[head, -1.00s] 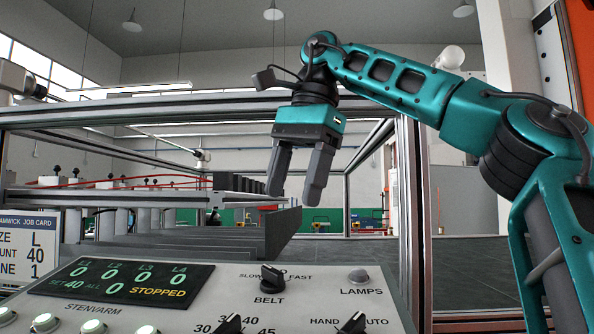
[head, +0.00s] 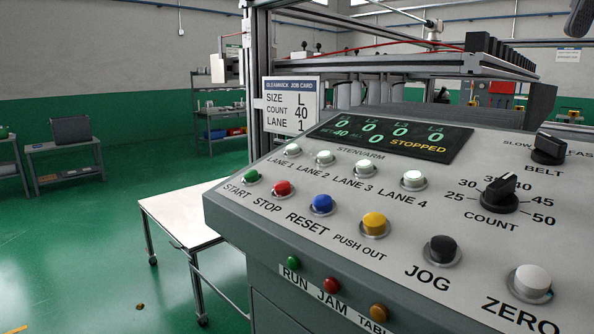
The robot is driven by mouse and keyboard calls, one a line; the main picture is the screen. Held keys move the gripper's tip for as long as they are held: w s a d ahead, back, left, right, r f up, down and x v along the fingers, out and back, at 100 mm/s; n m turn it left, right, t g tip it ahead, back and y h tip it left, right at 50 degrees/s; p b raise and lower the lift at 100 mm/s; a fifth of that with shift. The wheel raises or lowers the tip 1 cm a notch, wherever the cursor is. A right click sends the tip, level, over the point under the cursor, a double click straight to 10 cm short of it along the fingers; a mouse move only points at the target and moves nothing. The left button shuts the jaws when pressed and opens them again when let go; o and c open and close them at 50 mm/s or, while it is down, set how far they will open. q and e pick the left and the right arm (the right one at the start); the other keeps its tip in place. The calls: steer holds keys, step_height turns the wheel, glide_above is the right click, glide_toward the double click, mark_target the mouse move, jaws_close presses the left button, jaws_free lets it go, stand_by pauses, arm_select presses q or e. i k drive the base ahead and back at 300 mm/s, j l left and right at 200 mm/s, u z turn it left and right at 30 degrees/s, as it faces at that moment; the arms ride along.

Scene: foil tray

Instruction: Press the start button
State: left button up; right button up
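The start button is the green button (head: 252,177) at the left end of the panel's lower row, with START printed below it. The control panel (head: 345,215) slopes toward me. Its display (head: 392,136) reads STOPPED with zeros for the lanes and 40 as the set count. The red stop button (head: 283,188) is just right of the green one. Nothing touches the buttons. A dark piece at the top right corner may be part of a gripper, but too little shows to tell. My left gripper is not in view.
Blue reset (head: 322,204), yellow push out (head: 374,224), black jog (head: 443,250) and white zero (head: 532,282) buttons continue the row. Lane buttons and the count knob (head: 490,197) sit above. A job card (head: 291,105) stands behind. A white table (head: 178,215) is at left; the green floor is open.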

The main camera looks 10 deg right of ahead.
mark_target(251, 176)
steer(key=k+l, duration=0.2)
steer(key=k, duration=0.25)
steer(key=k+l, duration=0.2)
steer(key=k, duration=0.3)
